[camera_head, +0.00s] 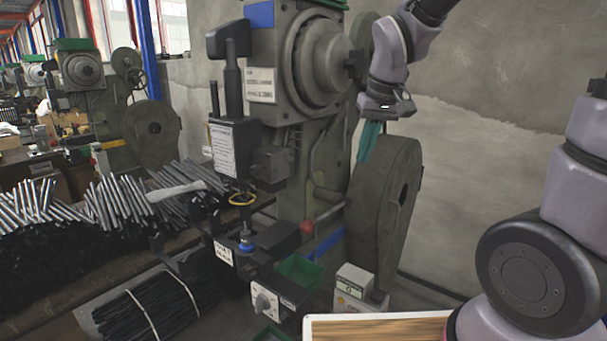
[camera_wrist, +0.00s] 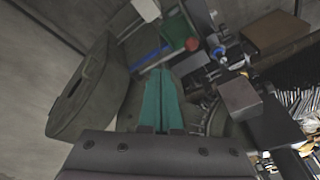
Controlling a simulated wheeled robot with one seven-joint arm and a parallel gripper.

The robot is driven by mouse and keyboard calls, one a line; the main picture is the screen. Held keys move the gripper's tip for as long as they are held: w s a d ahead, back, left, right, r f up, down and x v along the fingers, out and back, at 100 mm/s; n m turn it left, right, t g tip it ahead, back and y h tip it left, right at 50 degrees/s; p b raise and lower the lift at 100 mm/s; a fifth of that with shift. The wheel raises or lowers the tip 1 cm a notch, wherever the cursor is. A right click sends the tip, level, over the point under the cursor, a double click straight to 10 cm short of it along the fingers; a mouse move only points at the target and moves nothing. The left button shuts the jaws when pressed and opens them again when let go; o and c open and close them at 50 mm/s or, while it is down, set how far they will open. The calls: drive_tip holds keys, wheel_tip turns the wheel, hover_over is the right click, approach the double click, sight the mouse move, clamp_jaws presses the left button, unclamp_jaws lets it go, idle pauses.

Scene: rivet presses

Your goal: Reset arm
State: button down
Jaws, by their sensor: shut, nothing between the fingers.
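My gripper (camera_head: 368,142) has teal fingers and hangs from my raised arm in the upper right of the head view, in front of the press's large grey wheel. Its fingers also show in the wrist view (camera_wrist: 160,88), pressed together with nothing between them. The rivet press (camera_head: 305,110) stands in the middle of the head view, left of my gripper. I cannot tell the exact gap between my fingers and the wheel (camera_head: 378,215); in the wrist view the wheel (camera_wrist: 88,88) lies left of the fingers.
Metal rods (camera_head: 110,200) lie in piles at the left, with a tied bundle (camera_head: 165,305) below. A green bin (camera_head: 300,272) and a small control box (camera_head: 354,282) sit below the press. A wood-topped surface (camera_head: 380,329) is at the bottom. The wall (camera_head: 480,120) behind is bare.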

drive_tip(key=s+d+r+m+t, duration=0.4)
drive_tip(key=s+d+r+m, duration=0.2)
drive_tip(key=s+d+r, duration=0.3)
wheel_tip(320, 180, up, 2)
drive_tip(key=shift+s+d+r, duration=0.1)
drive_tip(key=shift+s+d, duration=0.05)
drive_tip(key=shift+d, duration=1.1)
drive_tip(key=shift+a, duration=0.1)
